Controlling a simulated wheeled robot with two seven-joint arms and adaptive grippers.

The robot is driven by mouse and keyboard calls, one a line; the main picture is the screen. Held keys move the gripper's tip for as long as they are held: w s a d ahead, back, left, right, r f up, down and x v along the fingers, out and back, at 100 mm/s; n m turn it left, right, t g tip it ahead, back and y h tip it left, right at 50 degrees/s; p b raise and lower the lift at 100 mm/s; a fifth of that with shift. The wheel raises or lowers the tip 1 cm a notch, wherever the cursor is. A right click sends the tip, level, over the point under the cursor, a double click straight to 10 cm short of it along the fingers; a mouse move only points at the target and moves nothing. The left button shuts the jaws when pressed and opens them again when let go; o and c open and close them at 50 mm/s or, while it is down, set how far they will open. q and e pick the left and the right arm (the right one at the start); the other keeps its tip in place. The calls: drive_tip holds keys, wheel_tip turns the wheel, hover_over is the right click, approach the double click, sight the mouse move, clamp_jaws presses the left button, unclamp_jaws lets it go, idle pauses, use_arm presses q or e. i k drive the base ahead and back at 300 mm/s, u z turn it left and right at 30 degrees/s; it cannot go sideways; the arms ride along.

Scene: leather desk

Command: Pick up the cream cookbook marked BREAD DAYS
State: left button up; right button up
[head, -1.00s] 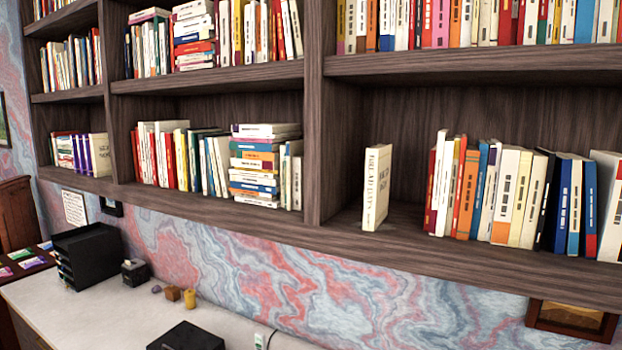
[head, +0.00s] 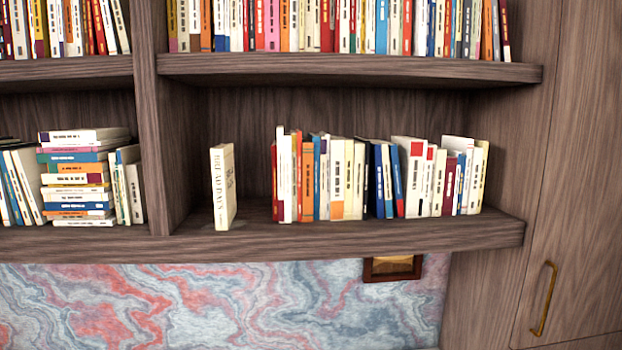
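A cream book (head: 223,187) stands upright and alone on the lower shelf, near the left divider of its compartment. Dark lettering runs down its front cover and its spine; it is too small to read with certainty, but it looks like the BREAD DAYS cookbook. There is bare shelf on both sides of it. Neither of my grippers shows in the head view.
A row of upright books (head: 375,178) stands to the right on the same shelf (head: 370,238). A wooden divider (head: 158,120) is close on the left, with stacked books (head: 78,180) beyond it. Another shelf (head: 340,68) full of books is above. A cabinet door with a brass handle (head: 543,300) is at the far right.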

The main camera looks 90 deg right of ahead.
sight(223, 157)
drive_tip(key=z, duration=1.15)
drive_tip(key=k, duration=0.2)
drive_tip(key=z, duration=1)
